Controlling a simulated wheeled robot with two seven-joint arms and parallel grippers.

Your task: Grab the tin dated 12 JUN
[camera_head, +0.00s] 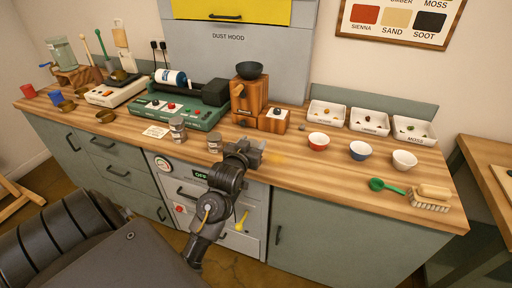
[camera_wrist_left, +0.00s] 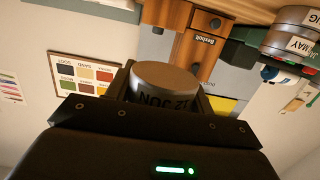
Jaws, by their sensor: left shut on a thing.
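My left gripper (camera_head: 252,151) is at the front edge of the wooden bench top in the head view. In the left wrist view its jaws are shut on a grey tin (camera_wrist_left: 166,84), whose label shows upside down and reads 12 JUN. The held tin cannot be made out in the head view. Another small tin (camera_head: 214,143) stands on the bench to the left of the gripper, and stacked tins (camera_head: 177,130) stand further left. In the left wrist view a labelled tin (camera_wrist_left: 288,33) is at the upper right, with MAY legible. My right gripper is not in view.
A wooden grinder (camera_head: 249,100) with a dark bowl stands behind the gripper. A green machine (camera_head: 180,107) is at the left.

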